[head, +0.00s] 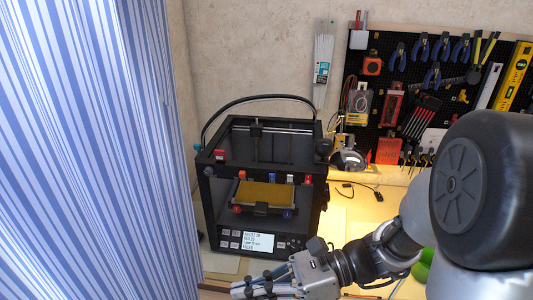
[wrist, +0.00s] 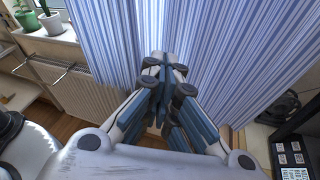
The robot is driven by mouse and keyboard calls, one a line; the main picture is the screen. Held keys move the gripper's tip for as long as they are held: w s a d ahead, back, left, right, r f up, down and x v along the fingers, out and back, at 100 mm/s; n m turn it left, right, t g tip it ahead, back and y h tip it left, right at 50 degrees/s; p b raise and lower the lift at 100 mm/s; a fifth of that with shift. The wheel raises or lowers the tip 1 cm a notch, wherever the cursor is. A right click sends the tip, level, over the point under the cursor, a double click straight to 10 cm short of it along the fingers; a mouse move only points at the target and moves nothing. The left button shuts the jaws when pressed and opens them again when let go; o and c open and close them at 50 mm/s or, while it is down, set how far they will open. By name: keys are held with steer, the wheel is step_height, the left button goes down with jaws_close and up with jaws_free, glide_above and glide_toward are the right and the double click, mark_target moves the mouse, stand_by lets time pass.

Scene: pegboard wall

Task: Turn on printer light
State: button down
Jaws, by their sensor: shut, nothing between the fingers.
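The black 3D printer (head: 212,190) stands on the table, with a yellow-brown bed inside its open frame. Its front panel has a lit screen (head: 260,241) and several small buttons on both sides of it. I cannot tell which button is for the light. A part of the printer panel (wrist: 290,150) shows at the right edge of the wrist view. My gripper (head: 240,289) is low in front of the printer, below the panel and apart from it. Its fingers (wrist: 165,60) are closed together and empty, pointing toward the striped curtain in the wrist view.
A blue and white striped curtain (head: 90,140) hangs at the left. A black pegboard (head: 428,95) with tools is on the wall at the right. Small cables lie on the table (head: 350,215) right of the printer. A radiator (wrist: 90,95) and potted plants (wrist: 50,20) show in the wrist view.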

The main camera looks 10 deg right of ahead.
mark_target(290, 178)
steer(key=w+d+m+t+y+p, duration=0.2)
steer(key=w+d+m+t, duration=0.5)
steer(key=w+m+t, duration=0.5)
steer(key=w+d+f+m+t+h, duration=0.2)
steer(key=d+m+t+h, duration=0.1)
steer(key=d+m, duration=0.2)
steer(key=w+d+f+m+t+h+p, duration=0.1)
steer(key=w+d+f+m+t+h, duration=0.1)
steer(key=d+m, duration=0.3)
steer(key=shift+d+f+m+t+h, duration=0.15)
steer(key=shift+f+m+t+h, duration=0.25)
steer(key=shift+f+m+t, duration=0.4)
steer(key=shift+w+r, duration=0.1)
steer(key=w+d+r+b+x, duration=0.1)
steer(key=d+x, duration=0.1)
steer(key=x, duration=1.1)
steer(key=shift+d, duration=0.2)
